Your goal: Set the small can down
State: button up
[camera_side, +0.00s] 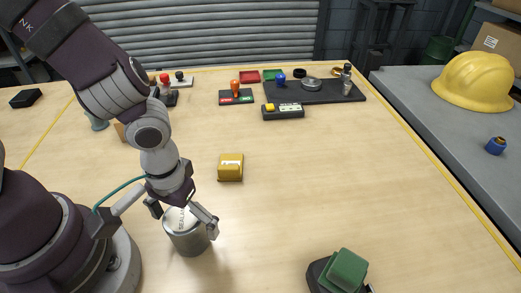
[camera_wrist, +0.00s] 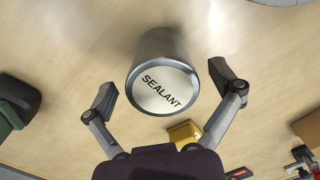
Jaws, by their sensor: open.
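The small can (camera_side: 187,236) is a grey metal cylinder with a white top marked SEALANT. It stands upright on the wooden table, in front of my base in the side view. In the wrist view the can (camera_wrist: 162,80) shows its labelled top between my fingers. My gripper (camera_side: 184,215) is over the can's top, with its fingers spread to either side. In the wrist view my gripper (camera_wrist: 165,92) is open, and gaps show between both fingertips and the can's wall. The can's underside is hidden.
A yellow block (camera_side: 231,167) lies behind and right of the can. A green and black object (camera_side: 343,272) is at the front right. A dark tray (camera_side: 315,92) with small parts is at the back. The table's middle right is clear.

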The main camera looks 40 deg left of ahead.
aim_at(184, 218)
notch_tip(184, 218, up, 9)
jog(key=shift+w+d+r, duration=0.1)
jog(key=shift+r, duration=0.1)
jog(key=w+a+r+m+t, duration=0.1)
jog(key=a+r+m+t, duration=0.2)
jog(key=a+r+t, duration=0.2)
jog(key=a+r, duration=0.1)
jog(key=a, duration=0.2)
jog(key=shift+w+r, duration=0.35)
jog(key=shift+r, duration=0.05)
jog(key=shift+o, duration=0.2)
jog(key=shift+a+r+m+t, duration=0.25)
jog(key=shift+a+m+t, duration=0.05)
jog(key=shift+a, duration=0.15)
jog(key=shift+f, duration=0.1)
